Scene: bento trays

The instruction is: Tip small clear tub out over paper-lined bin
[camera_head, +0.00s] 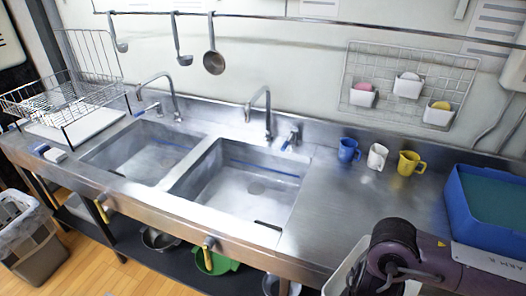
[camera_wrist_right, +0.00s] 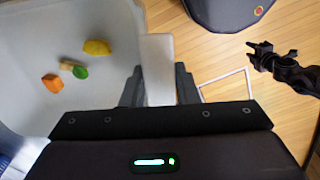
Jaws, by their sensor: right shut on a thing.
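My right gripper (camera_wrist_right: 160,90) is shut on the wall of a pale, see-through tub (camera_wrist_right: 30,100) in the right wrist view. The tub is open at the top and holds a yellow piece, an orange piece, a green piece and a beige piece on its floor. In the head view, part of the tub (camera_head: 340,272) shows beside my right arm at the bottom right; the fingers are hidden there. I cannot tell if the liner is paper.
A steel counter (camera_head: 340,210) has two empty sinks, with taps behind. Blue, white and yellow mugs (camera_head: 410,163) stand near the wall. A blue crate (camera_head: 462,205) stands at right, a wire rack (camera_head: 70,100) at left. A dark jointed thing (camera_wrist_right: 285,68), possibly my left arm, shows over the floor.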

